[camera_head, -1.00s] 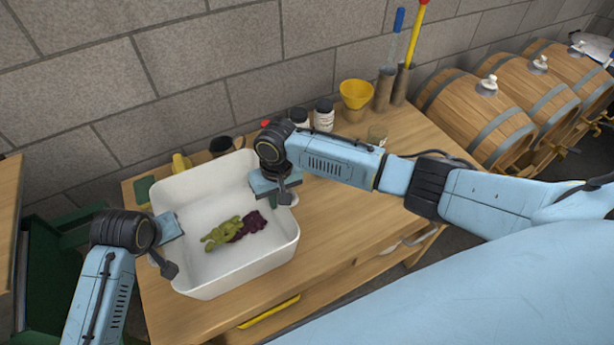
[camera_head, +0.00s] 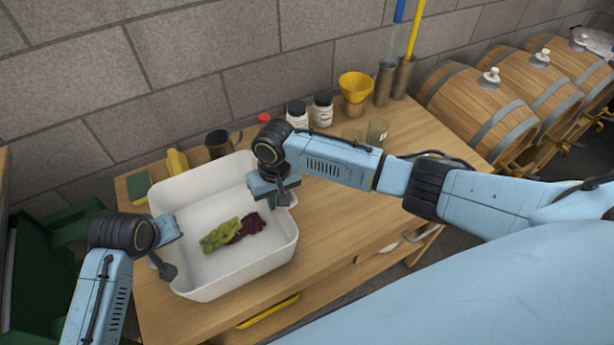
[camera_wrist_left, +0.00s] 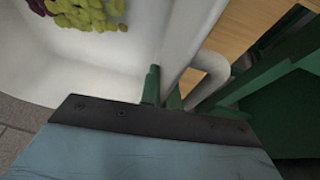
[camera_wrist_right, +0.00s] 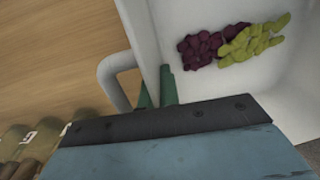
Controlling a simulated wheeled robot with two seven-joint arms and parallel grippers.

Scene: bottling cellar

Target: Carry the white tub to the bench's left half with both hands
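The white tub (camera_head: 254,270) is at the left half of the wooden bench (camera_head: 345,215). I cannot tell whether its base touches the top. A green grape bunch (camera_head: 220,235) and a dark purple one (camera_head: 250,225) lie inside it. My left gripper (camera_head: 170,236) is at the tub's left wall, its green fingers (camera_wrist_left: 162,90) either side of the wall beside a handle. My right gripper (camera_head: 272,198) is at the right wall, its fingers (camera_wrist_right: 156,90) closed around it in the same way. The fingertips are partly hidden in the head view.
Behind the tub stand a yellow object (camera_head: 177,160), a dark mug (camera_head: 218,144), white jars (camera_head: 322,110) and a yellow funnel (camera_head: 355,88). A green sponge-like block (camera_head: 138,187) is at the back left. The bench's right part is mostly clear.

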